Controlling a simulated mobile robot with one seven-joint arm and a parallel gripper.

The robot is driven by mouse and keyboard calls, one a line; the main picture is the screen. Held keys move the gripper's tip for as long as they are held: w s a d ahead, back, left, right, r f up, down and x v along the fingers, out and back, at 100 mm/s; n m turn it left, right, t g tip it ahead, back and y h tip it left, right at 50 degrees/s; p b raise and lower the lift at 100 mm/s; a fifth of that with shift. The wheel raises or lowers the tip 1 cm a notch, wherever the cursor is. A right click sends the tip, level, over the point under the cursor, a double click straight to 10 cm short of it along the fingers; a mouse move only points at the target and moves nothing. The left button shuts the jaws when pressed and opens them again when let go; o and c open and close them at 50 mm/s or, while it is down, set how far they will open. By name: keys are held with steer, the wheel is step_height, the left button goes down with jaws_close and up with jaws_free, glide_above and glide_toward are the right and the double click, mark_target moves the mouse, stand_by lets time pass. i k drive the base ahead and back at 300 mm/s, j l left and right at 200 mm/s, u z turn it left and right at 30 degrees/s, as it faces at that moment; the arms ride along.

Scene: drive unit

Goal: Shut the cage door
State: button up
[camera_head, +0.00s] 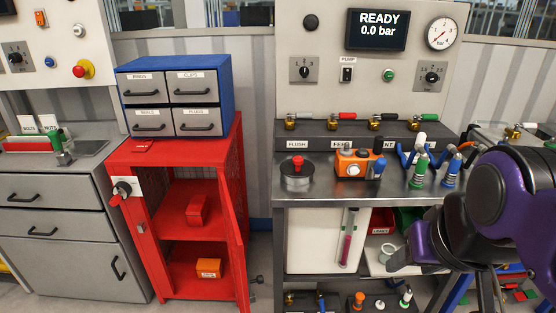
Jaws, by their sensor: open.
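The red cage (150,160) stands left of centre, with its front open and its shelves showing. A white plate with a dark and red latch handle (121,190) is at the upper left of the front. A red block (197,210) is on the middle shelf and an orange box (209,268) on the lower one. My gripper (396,262) is open at the right, in front of the workbench, well apart from the cage. Its fingers are partly hidden.
A blue drawer unit (175,95) sits on the cage. A grey cabinet (65,235) stands close on the left. A metal workbench (325,187) with tools and valves stands on the right. A narrow floor gap (262,255) lies between cage and workbench.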

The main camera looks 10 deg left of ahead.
mark_target(246, 280)
steer(key=i+l+u, duration=0.1)
steer(key=u, duration=0.25)
steer(key=i+l+u, duration=0.1)
steer(key=u, duration=0.3)
steer(key=i+l+u, duration=0.1)
steer(key=l+u, duration=0.25)
steer(key=i+l+u, duration=0.1)
steer(key=l+u, duration=0.2)
steer(key=i+l+u, duration=0.1)
steer(key=l+u, duration=0.25)
steer(key=k, duration=0.5)
steer(key=i+j+z, duration=0.2)
steer(key=i, duration=0.3)
steer(key=k+j+u, duration=0.25)
steer(key=k+j, duration=0.2)
steer(key=k, duration=0.15)
steer(key=i+l+z, duration=0.15)
steer(key=i+l, duration=0.2)
